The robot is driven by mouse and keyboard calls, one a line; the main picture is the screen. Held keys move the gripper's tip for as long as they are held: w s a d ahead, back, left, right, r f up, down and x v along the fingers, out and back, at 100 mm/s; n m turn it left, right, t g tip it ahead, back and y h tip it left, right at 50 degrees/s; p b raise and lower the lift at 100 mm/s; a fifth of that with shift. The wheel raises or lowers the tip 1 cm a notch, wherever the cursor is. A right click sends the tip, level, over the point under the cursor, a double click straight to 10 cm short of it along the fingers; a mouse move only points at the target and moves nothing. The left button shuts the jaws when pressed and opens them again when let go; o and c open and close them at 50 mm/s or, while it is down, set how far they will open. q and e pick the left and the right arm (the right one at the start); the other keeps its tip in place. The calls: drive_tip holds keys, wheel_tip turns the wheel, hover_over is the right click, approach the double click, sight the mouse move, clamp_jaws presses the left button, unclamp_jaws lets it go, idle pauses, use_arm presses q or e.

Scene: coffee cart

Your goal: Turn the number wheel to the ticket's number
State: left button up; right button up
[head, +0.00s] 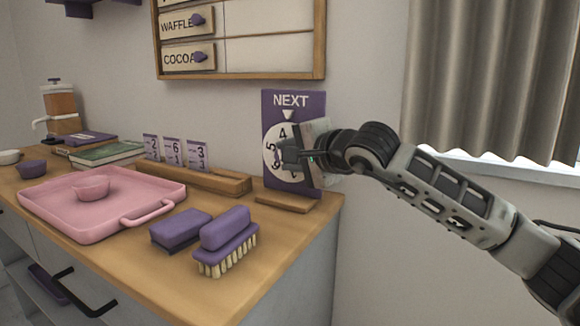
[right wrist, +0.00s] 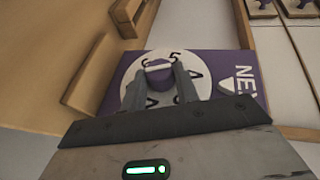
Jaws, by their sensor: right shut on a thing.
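The purple NEXT board (head: 304,108) stands at the right end of the counter, with a white number wheel (head: 271,146) on its face. A white pointer (head: 288,114) sits under the word NEXT, and the 4 is close below it. In the right wrist view the wheel (right wrist: 204,86) shows a 5 and other digits around a purple knob (right wrist: 159,70). My right gripper (head: 290,153) is shut on the knob, a finger on each side, hiding part of the wheel. Purple-topped number tickets (head: 173,151), reading 2, 6 and 3, stand in a wooden rail (head: 215,180). My left gripper is out of view.
A pink tray (head: 60,211) with a small pink bowl (head: 91,187) lies left of the rail. A purple sponge (head: 180,229) and a brush (head: 227,243) lie in front. The menu board (head: 240,76) hangs above; a curtain (head: 490,80) is at right.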

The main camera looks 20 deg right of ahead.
idle(0.4)
drive_tip(key=o, duration=1)
drive_tip(key=shift+c, duration=0.2)
drive_tip(key=shift+s, duration=0.1)
drive_tip(key=v, duration=1.5)
drive_tip(key=shift+s+d, duration=0.2)
drive_tip(key=shift+s, duration=0.15)
